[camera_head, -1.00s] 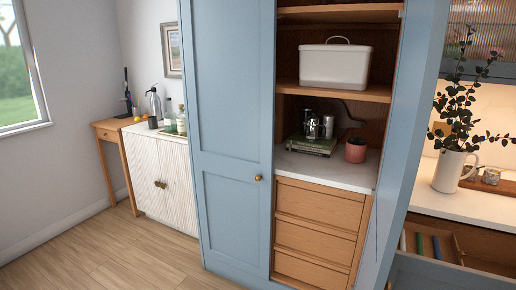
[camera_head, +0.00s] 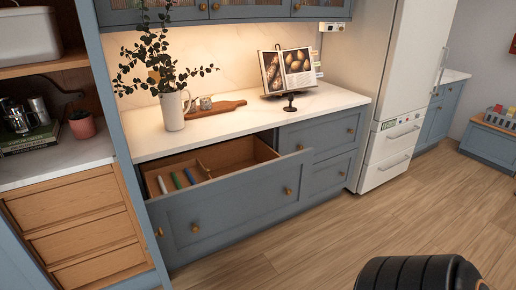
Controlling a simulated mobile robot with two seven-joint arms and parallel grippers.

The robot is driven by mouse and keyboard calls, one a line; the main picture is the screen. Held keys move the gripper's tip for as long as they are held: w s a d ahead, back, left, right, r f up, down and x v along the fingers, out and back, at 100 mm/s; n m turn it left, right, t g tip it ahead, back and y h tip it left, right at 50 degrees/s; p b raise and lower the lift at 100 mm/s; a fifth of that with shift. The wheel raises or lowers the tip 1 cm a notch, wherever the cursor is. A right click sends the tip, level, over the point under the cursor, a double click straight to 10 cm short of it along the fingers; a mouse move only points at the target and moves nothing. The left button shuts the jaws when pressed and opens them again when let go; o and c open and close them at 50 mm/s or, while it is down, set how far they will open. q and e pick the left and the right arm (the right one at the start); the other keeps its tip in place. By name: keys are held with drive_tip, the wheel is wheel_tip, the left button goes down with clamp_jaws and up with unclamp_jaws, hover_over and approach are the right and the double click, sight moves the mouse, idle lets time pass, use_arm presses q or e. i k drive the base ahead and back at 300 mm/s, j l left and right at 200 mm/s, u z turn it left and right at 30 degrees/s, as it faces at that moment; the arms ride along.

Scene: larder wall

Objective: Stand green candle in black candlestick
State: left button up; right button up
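Several slim candles lie in the open drawer of the blue-grey cabinet. The middle one looks green (camera_head: 176,180), with a pale one (camera_head: 162,185) to its left and a bluish one (camera_head: 190,176) to its right. A small black stand that looks like the candlestick (camera_head: 290,103) stands upright on the white counter, in front of an open cookbook. I see no candle in it. Neither gripper is in view; a dark rounded part, probably of my own arm, shows at the bottom right.
The open drawer (camera_head: 235,205) juts out over the floor. On the counter (camera_head: 240,118) are a white jug with leafy stems (camera_head: 173,111), a wooden board (camera_head: 214,108) and the cookbook (camera_head: 286,70). A white fridge (camera_head: 395,75) stands at right. The wooden floor (camera_head: 330,235) in front is clear.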

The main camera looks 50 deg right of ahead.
sight(290, 109)
drive_tip(key=z, duration=1.4)
drive_tip(key=i+j+u, duration=0.1)
drive_tip(key=i+j, duration=0.25)
drive_tip(key=i, duration=0.15)
drive_tip(key=i+j+u, duration=0.1)
drive_tip(key=i+j, duration=0.2)
drive_tip(key=i, duration=0.2)
